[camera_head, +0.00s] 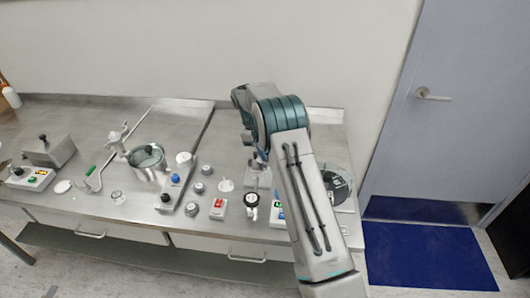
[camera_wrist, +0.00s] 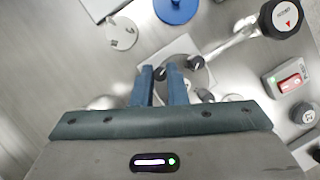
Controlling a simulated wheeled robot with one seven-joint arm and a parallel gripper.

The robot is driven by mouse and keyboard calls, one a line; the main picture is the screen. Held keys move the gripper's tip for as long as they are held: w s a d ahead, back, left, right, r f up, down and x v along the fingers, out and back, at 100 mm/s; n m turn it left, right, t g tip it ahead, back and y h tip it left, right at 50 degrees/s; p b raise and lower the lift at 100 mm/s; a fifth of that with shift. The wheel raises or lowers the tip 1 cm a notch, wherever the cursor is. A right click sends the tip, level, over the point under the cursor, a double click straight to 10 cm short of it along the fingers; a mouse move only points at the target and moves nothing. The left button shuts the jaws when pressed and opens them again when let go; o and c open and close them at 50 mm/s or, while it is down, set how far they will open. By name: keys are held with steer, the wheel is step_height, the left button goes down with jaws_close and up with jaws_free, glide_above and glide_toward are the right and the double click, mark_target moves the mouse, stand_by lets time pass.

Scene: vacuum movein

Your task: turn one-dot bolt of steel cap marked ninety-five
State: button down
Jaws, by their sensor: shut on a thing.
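A round steel cap (camera_wrist: 183,76) sits on a pale square plate (camera_wrist: 182,46) in the wrist view, just past my fingertips. Dark bolt heads stand around its rim; one bolt (camera_wrist: 195,60) is clear of my fingers on the right. My gripper (camera_wrist: 161,70) is shut on another dark bolt (camera_wrist: 161,74), with a finger on each side of it. The dots and the cap's number are too small to read. In the head view my arm hides most of the cap; part of the pale plate (camera_head: 258,179) shows beside it.
A black-faced gauge (camera_wrist: 284,18) on a metal pipe lies right of the cap. A red switch box (camera_wrist: 289,82) and grey knob (camera_wrist: 302,114) stand farther right. A white disc (camera_wrist: 122,33) and blue round part (camera_wrist: 175,9) lie beyond. The steel pot (camera_head: 148,162) stands left.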

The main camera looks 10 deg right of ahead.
stand_by(0.3)
steer(key=c, duration=1.4)
jaws_free()
steer(key=shift+c, duration=0.2)
